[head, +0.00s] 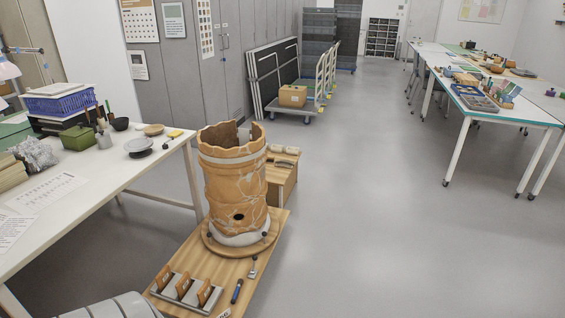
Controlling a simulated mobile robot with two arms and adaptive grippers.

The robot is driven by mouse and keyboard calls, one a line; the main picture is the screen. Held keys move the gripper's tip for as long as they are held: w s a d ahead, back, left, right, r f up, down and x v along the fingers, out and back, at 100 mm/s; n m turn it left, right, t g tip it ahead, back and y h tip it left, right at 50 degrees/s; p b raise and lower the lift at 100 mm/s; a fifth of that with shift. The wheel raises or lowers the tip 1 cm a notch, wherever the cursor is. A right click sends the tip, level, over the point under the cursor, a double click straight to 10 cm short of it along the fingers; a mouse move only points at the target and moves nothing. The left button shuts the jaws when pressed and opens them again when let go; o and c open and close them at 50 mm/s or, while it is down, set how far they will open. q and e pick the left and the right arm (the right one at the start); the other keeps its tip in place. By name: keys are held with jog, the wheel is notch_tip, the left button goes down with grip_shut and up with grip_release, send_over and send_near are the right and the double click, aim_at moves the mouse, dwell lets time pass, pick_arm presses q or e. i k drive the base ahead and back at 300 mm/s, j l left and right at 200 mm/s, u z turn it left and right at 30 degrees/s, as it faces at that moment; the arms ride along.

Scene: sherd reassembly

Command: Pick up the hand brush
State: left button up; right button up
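I cannot pick out a hand brush with certainty. A small dark, elongated item (286,163) lies on the wooden box behind the big jar; it is too small to tell whether it is a brush. A dark blue-handled tool (237,291) and a small flat-headed tool (253,267) lie on the low wooden board (188,262). Neither of my grippers is in view.
A tall, cracked orange jar (232,185) with a broken rim stands on a round wooden base. A rack with several sherds (186,291) sits before it. A trolley with a carton (293,96) stands at the back. Grey floor (385,220) is clear to the right.

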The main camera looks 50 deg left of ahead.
aim_at(271, 158)
jog(key=i+l+u, duration=0.25)
jog(key=i+l, duration=0.8)
jog(key=i+j+u, duration=0.1)
jog(key=i+u, duration=0.3)
jog(key=i, duration=0.15)
jog(key=i+u, duration=0.45)
jog(key=i, duration=0.15)
jog(key=i+l+u, duration=0.4)
jog(key=i, duration=0.15)
jog(key=i+j+u, duration=0.1)
jog(key=i+u, duration=0.35)
jog(key=i+l+u, duration=0.15)
jog(key=i+u, duration=0.35)
jog(key=i, duration=0.15)
jog(key=u, duration=0.45)
jog(key=l+u, duration=0.1)
jog(key=u, duration=1.2)
jog(key=k+u, duration=0.1)
jog(key=u, duration=0.35)
jog(key=k+l, duration=0.2)
jog(key=k, duration=0.25)
jog(key=k+l, duration=0.2)
jog(key=k, duration=0.3)
jog(key=k+l, duration=0.2)
jog(key=k, duration=0.25)
